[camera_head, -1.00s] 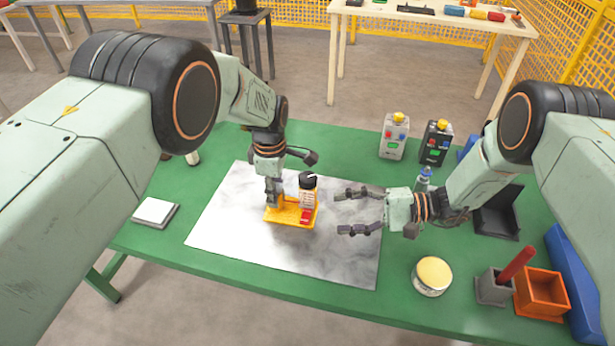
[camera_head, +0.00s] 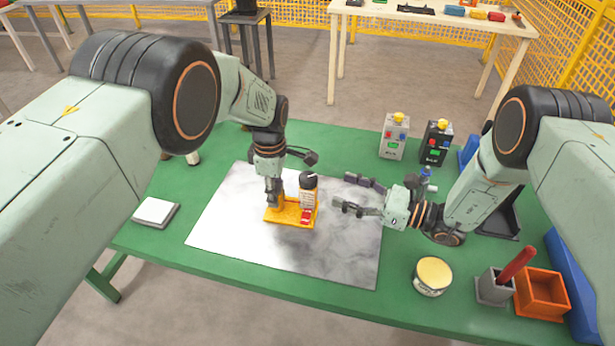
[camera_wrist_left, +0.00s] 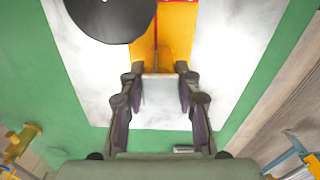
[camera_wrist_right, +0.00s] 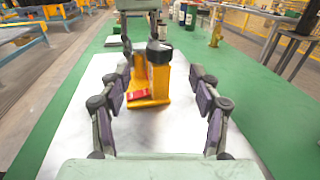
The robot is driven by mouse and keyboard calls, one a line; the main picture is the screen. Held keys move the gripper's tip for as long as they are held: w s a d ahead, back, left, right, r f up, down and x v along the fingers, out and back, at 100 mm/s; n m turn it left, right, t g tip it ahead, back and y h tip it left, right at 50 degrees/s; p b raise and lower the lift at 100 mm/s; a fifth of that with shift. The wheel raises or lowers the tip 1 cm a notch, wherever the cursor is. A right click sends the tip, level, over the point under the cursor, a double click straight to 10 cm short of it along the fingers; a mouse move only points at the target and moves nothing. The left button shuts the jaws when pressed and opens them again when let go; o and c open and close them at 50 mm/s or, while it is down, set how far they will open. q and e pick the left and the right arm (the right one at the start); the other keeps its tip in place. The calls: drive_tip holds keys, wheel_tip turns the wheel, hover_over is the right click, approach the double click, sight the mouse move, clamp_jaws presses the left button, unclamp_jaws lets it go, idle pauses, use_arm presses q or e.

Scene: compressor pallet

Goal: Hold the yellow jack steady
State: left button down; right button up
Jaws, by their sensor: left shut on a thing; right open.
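The yellow jack (camera_head: 290,216) stands on a grey-white marbled sheet on the green table. It has a black round top (camera_head: 308,180), a pale labelled part below that and a red piece at its foot. My left gripper (camera_head: 273,198) reaches down from above and is shut on the jack's left part. In the left wrist view its fingers close on the yellow body (camera_wrist_left: 172,45), and the black disc hides some of it. My right gripper (camera_head: 348,192) is open and empty to the right of the jack, pointing at it. In the right wrist view the jack (camera_wrist_right: 150,82) shows between the open fingers, apart from them.
A round tin with a yellow lid (camera_head: 433,275), a grey holder with a red stick (camera_head: 496,287) and an orange bin (camera_head: 541,293) stand at the right front. Two control boxes (camera_head: 394,137) stand at the back. A white pad (camera_head: 155,212) lies at the left. The sheet's front is clear.

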sight(307, 177)
drive_tip(key=x, duration=1)
drive_tip(key=shift+a, duration=0.1)
drive_tip(key=c, duration=1.2)
drive_tip(key=shift+r+t, duration=0.1)
drive_tip(key=shift+t, duration=0.3)
drive_tip(key=m+t+h, duration=0.2)
drive_tip(key=shift+a+m+t, duration=0.15)
drive_tip(key=shift+m+t, duration=0.25)
drive_tip(key=shift+m+t+h, duration=1.5)
drive_tip(key=shift+t+h, duration=0.1)
drive_tip(key=shift+h, duration=0.5)
drive_tip(key=shift+w+h, duration=0.1)
drive_tip(key=shift+h, duration=0.2)
